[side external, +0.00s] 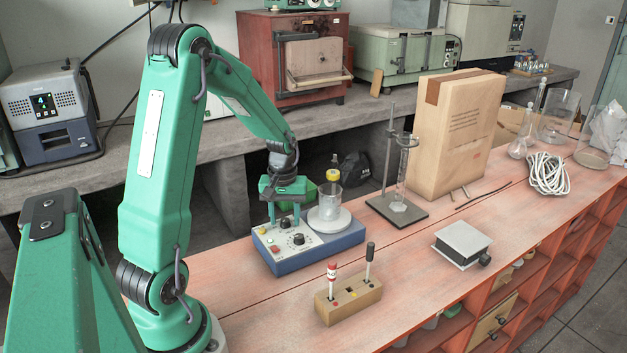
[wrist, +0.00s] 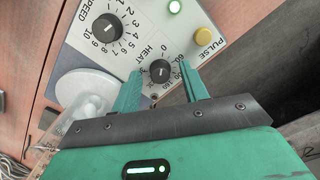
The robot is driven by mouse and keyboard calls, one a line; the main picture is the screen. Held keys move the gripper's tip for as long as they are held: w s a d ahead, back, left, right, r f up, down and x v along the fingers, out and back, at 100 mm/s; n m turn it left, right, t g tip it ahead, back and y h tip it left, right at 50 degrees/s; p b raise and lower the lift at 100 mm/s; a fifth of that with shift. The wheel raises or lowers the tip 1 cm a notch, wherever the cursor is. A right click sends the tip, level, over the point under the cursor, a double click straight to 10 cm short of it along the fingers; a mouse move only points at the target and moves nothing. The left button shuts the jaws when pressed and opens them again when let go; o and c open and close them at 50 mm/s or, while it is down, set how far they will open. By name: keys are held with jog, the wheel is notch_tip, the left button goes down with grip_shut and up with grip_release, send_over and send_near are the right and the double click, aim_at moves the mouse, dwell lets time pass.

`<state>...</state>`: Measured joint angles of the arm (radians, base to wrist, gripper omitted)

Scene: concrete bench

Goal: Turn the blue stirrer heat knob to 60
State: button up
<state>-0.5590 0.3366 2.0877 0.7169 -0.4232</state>
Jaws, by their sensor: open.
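The blue stirrer (side external: 340,250) has a pale sloped control panel and stands on the bench. Its black heat knob (wrist: 160,71) sits between my fingertips in the wrist view, under the printed word HEAT. The knob's pointer is too small to read for certain. The 60 mark (wrist: 180,60) is beside my right finger. My gripper (wrist: 158,72) is open, with one finger on either side of the knob; I cannot tell whether they touch it. In the side view my gripper (side external: 284,221) points straight down over the panel's back part.
A wooden block with screwdriver-like tools (side external: 348,303) stands in front.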

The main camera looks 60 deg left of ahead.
grip_shut()
jog(key=shift+m, duration=0.3)
jog(key=m, duration=0.3)
jog(key=shift+m, duration=0.4)
jog(key=m, duration=0.5)
jog(key=shift+m, duration=0.3)
dwell(0.4)
grip_release()
